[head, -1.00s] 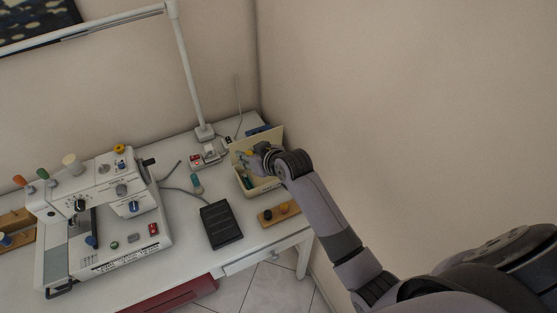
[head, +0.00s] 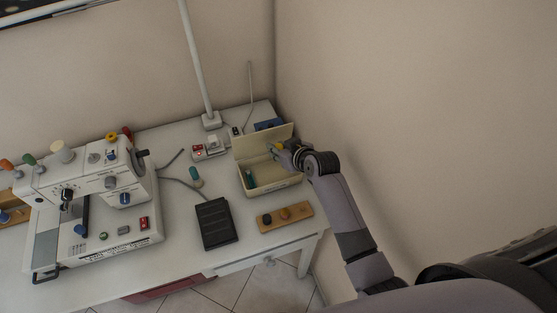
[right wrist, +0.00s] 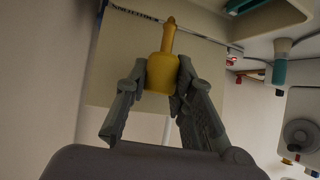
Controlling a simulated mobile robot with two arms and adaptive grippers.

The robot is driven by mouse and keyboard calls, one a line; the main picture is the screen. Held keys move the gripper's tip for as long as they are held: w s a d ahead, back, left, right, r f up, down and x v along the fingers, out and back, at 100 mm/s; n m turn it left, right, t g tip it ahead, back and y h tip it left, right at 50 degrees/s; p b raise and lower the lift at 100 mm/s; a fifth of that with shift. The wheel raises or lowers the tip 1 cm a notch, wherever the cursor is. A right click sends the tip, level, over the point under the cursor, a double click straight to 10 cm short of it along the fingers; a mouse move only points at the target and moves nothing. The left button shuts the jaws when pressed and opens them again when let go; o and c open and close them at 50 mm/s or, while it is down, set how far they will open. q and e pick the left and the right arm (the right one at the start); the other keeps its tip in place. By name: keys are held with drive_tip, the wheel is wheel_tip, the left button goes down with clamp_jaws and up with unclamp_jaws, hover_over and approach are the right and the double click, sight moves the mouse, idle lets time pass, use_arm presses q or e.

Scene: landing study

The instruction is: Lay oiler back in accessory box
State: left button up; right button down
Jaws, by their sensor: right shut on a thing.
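The accessory box (head: 278,187) is a cream, open box at the table's back right, with its lid (head: 262,143) raised at the back. A teal item (head: 249,178) stands or lies in its left part. My right gripper (head: 279,148) is above the box's right rear part, close to the lid. It is shut on the yellow oiler, which shows as a small yellow spot in the head view (head: 277,147). In the right wrist view the oiler (right wrist: 162,72) is clear between both fingers, narrow spout away from the palm. My left gripper is out of view.
A white sewing machine (head: 110,215) stands at the left. A black pedal (head: 215,222), a teal-capped bottle (head: 195,178) and a wooden holder with knobs (head: 285,217) lie around the box. A lamp post (head: 197,70) and a wall are behind.

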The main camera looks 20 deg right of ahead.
drive_tip(key=shift+f, duration=3.15)
drive_tip(key=shift+f, duration=0.2)
drive_tip(key=c, duration=1.4)
unclamp_jaws()
drive_tip(key=shift+o, duration=0.2)
drive_tip(key=shift+r, duration=0.25)
drive_tip(key=v, duration=1.2)
drive_tip(key=shift+f, duration=0.1)
